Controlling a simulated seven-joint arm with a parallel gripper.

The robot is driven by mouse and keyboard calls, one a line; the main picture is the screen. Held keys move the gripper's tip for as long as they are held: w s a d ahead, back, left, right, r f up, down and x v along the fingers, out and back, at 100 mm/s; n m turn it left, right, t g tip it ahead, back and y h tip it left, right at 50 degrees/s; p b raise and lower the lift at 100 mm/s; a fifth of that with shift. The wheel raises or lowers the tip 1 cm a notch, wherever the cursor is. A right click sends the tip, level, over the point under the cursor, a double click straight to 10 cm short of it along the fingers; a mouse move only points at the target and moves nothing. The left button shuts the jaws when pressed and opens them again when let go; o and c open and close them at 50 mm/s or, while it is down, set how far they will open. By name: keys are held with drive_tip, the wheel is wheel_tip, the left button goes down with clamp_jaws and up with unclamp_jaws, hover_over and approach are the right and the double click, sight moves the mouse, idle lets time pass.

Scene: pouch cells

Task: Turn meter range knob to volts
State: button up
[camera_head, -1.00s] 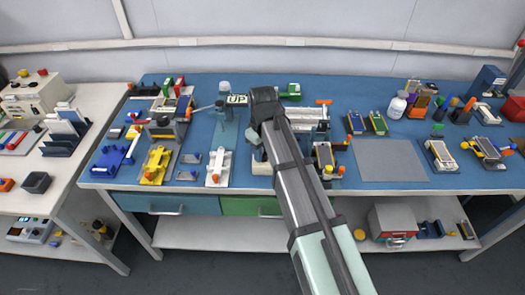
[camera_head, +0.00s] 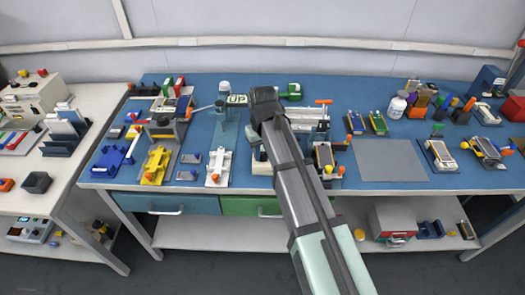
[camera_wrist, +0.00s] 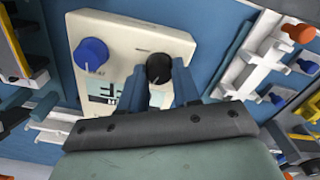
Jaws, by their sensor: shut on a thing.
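The meter (camera_wrist: 120,32) is a pale cream box, seen upside down or tilted in the wrist view. It carries a blue knob (camera_wrist: 91,52) on the left and a black knob (camera_wrist: 159,68) on the right, with a small white mark. A display (camera_wrist: 103,92) with dark characters is partly hidden by a finger, and the print by the knobs is too small to read. My gripper (camera_wrist: 158,78) has its two blue-grey fingers on either side of the black knob, shut on it. In the head view my arm covers the gripper and most of the meter.
In the wrist view a white fixture (camera_wrist: 250,62) stands right of the meter on the blue bench. In the head view, a white fixture (camera_head: 217,168) and a yellow one (camera_head: 155,167) stand left of my arm. A grey mat (camera_head: 392,160) lies clear on the right.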

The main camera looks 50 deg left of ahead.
sight(262, 154)
drive_tip(key=m, duration=0.3)
drive_tip(key=shift+m, duration=2.2)
drive_tip(key=o, duration=1.1)
drive_tip(key=shift+c, duration=0.2)
drive_tip(key=shift+r, duration=0.1)
wheel_tip(262, 154, up, 14)
drive_tip(key=shift+f, duration=0.2)
